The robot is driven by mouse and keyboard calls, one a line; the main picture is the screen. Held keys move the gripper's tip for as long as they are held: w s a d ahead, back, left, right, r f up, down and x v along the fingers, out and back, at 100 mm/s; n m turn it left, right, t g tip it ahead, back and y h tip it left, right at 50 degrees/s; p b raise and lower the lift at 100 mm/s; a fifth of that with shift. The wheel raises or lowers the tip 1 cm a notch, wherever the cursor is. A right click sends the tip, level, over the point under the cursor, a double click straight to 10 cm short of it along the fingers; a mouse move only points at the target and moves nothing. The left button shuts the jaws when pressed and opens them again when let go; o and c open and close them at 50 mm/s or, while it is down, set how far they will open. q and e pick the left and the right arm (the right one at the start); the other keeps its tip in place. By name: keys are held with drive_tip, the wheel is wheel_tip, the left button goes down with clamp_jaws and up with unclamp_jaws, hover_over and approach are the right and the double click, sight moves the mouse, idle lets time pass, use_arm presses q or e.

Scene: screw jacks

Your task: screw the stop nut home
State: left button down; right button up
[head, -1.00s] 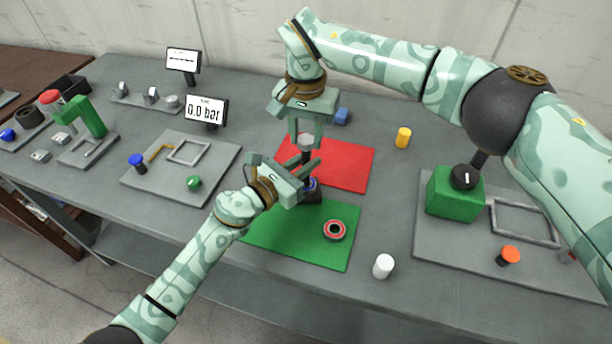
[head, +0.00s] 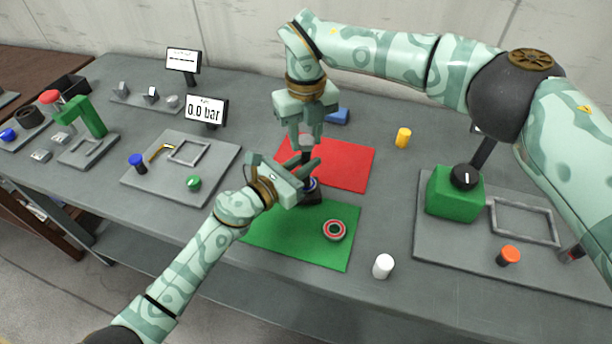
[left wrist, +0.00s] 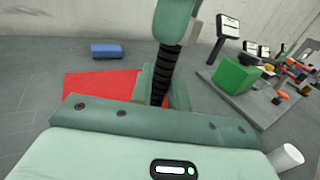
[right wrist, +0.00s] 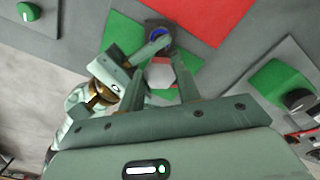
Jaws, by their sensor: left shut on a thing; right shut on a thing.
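A screw jack (head: 312,197) with a dark base and a blue ring stands upright near the border of the green and red mats. My left gripper (head: 303,178) is shut on the jack. The jack's black threaded spindle (left wrist: 162,78) rises between its fingers in the left wrist view. My right gripper (head: 306,138) points down from above, shut on the pale grey stop nut (right wrist: 160,74) at the spindle's top.
The red mat (head: 345,168) and green mat (head: 285,238) lie underneath. A green box with a knob (head: 452,196) stands to the right.

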drive_tip(key=m, duration=0.6)
drive_tip(key=shift+w+m, duration=0.1)
drive_tip(key=shift+m, duration=0.2)
drive_tip(key=m, duration=1.2)
drive_tip(key=shift+m, duration=0.3)
use_arm(q)
drive_tip(key=shift+a, duration=0.1)
use_arm(e)
drive_tip(key=m, duration=0.4)
drive_tip(key=shift+f, duration=0.1)
drive_tip(key=o, duration=1.1)
drive_tip(key=shift+d, duration=0.1)
drive_tip(key=shift+c, duration=0.2)
drive_tip(key=shift+r, duration=2.3)
drive_tip(key=shift+c, duration=0.2)
